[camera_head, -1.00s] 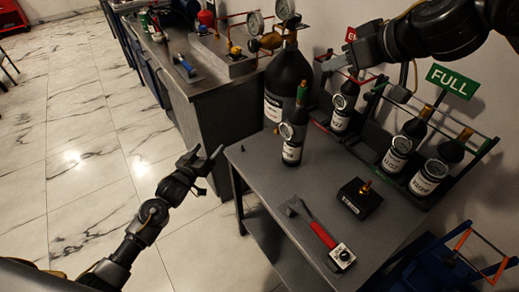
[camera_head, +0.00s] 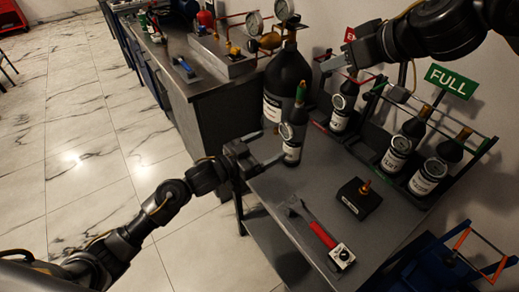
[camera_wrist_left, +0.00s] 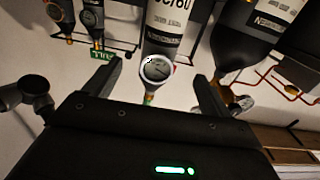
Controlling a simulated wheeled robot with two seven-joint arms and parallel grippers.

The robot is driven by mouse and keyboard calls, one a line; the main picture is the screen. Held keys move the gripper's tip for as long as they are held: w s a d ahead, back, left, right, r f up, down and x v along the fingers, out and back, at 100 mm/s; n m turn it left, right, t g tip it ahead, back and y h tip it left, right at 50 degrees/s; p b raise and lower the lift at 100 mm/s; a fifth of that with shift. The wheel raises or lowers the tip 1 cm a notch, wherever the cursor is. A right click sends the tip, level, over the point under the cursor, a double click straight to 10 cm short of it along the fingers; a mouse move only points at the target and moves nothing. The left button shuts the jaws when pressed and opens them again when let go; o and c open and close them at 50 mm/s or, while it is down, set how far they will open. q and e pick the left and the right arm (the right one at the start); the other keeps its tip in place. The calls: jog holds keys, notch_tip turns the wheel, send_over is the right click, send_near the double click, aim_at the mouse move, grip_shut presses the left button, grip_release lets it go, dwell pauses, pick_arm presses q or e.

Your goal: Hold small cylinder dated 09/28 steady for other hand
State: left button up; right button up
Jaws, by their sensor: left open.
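The small black cylinder (camera_head: 292,145) stands upright at the left end of the grey table, with a white label, a round gauge and a green top. In the left wrist view this cylinder (camera_wrist_left: 164,28) shows upside down, its partly cut-off label appearing to end in "/60" inverted, its gauge between the finger lines. My left gripper (camera_head: 268,148) is open just left of the cylinder; its fingers (camera_wrist_left: 153,85) lie on either side in the wrist view, and contact is not visible.
A large black cylinder (camera_head: 287,85) stands behind. Racked cylinders (camera_head: 397,153) stand at the right by a green FULL sign (camera_head: 452,82). A black block with a brass fitting (camera_head: 358,197), a red-handled wrench (camera_head: 320,234) and a small dial box (camera_head: 341,256) lie on the table (camera_head: 270,190).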

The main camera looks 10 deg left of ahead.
aim_at(289, 135)
pick_arm(q)
jog(key=x, duration=0.9)
jog(key=shift+s, duration=0.1)
jog(key=shift+a, duration=0.1)
jog(key=c, duration=1.7)
jog(key=o, duration=0.9)
jog(key=c, duration=0.4)
jog(key=shift+f, duration=0.1)
jog(key=shift+c, duration=0.2)
